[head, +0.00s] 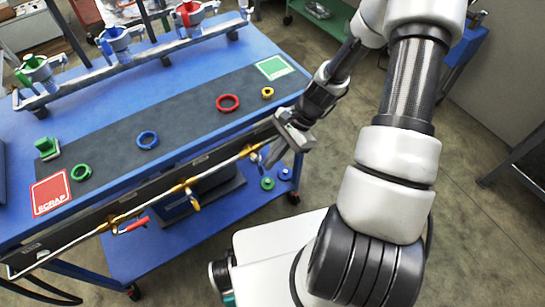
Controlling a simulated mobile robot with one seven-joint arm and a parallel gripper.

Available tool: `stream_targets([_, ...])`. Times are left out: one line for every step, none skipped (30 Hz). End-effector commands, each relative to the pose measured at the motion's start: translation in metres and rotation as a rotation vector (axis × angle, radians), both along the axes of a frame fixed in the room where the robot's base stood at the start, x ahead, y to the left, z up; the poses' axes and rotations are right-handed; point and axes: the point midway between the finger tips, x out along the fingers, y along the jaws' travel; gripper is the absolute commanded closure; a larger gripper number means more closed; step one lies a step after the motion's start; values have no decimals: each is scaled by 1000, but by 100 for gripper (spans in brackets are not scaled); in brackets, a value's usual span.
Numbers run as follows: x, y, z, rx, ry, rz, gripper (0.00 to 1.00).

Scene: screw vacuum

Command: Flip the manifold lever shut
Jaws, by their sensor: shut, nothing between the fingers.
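The manifold (158,204) is a pale pipe with brass fittings along the table's front edge. A red lever (132,225) at its left part lies roughly along the pipe. My gripper (272,156) is at the manifold's right end, close to the right brass fitting (249,150). Its fingers are shut and hold nothing. A third lever there is hidden or too small to make out, and I cannot tell whether my fingers touch the fitting.
The blue table (107,110) carries a dark mat with red, blue, green and yellow rings and a red SCRAP square (52,194). A rail with coloured clamps (118,40) stands at the back. Below is a blue lower shelf (225,222).

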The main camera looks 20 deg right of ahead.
Motion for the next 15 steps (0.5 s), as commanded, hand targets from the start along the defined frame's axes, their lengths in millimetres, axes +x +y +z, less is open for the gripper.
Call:
stream_targets([-1, 2, -1, -1, 0, 3, 100])
stream_targets([-1, 2, -1, -1, 0, 3, 100])
stream_targets([-1, 2, -2, -1, 1, 2, 100])
stream_targets([-1, 2, -2, -2, 1, 2, 100])
stream_targets([-1, 2, -2, -2, 1, 2, 100])
stream_targets([-1, 2, -3, -2, 1, 2, 100])
stream_targets([-1, 3, -3, -2, 0, 1, 100])
stream_targets([-1, 3, -3, -3, -1, 1, 100])
stream_targets([-1, 3, -3, -3, -1, 1, 100])
stream_targets([-1, 3, -4, -3, -1, 1, 100])
stream_targets([-1, 3, -4, -3, -1, 1, 100])
stream_targets([-1, 3, -4, -3, -1, 1, 100])
stream_targets([-1, 3, -4, -3, -1, 1, 100])
stream_targets([-1, 3, -4, -3, -1, 1, 100])
stream_targets([-1, 3, -4, -3, -1, 1, 100])
